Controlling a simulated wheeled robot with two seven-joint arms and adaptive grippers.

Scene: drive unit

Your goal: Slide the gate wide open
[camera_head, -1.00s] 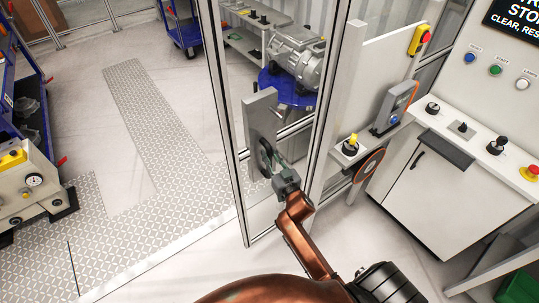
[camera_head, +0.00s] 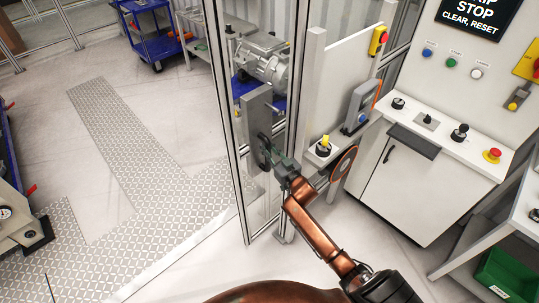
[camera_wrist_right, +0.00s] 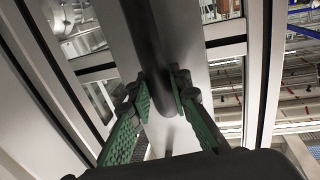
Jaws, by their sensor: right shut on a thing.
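The gate (camera_head: 229,100) is a clear panel in a tall aluminium frame, upright in the middle of the head view. A grey plate (camera_head: 257,110) on it carries a black handle (camera_head: 263,148). My right gripper (camera_head: 279,168) is shut on this handle. In the right wrist view the handle is a dark upright bar (camera_wrist_right: 150,35) between the green-padded fingers of my right gripper (camera_wrist_right: 162,100). The fingers partly hide the handle. To the left of the gate's left post is an open passage. My left gripper is not in view.
A control console (camera_head: 430,165) with buttons and a red knob stands at the right, close to my right arm. A blue cart (camera_head: 150,32) stands at the back left. The patterned floor strip (camera_head: 130,140) at left is clear.

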